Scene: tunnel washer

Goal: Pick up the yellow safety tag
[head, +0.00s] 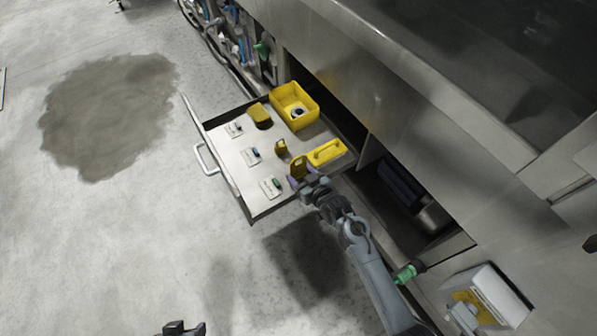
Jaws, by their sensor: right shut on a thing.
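My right gripper (302,182) reaches over the front right part of an open steel drawer (228,150). It is shut on a yellow tag-like piece with a hole in it, the yellow safety tag (298,165), which stands up from the fingertips. The gripper partly hides its lower end, and I cannot tell whether it touches the drawer. A smaller yellow piece (281,148) lies just behind it. My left gripper (181,328) shows only as dark tips at the bottom edge, well away from the drawer; its opening is unclear.
The drawer also holds a yellow open bin (294,106), a yellow block (259,115), a yellow handled piece (325,152) and several small labelled cards (251,156). The steel machine (375,100) borders the drawer on the right. Open floor with a dark stain (108,115) lies left.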

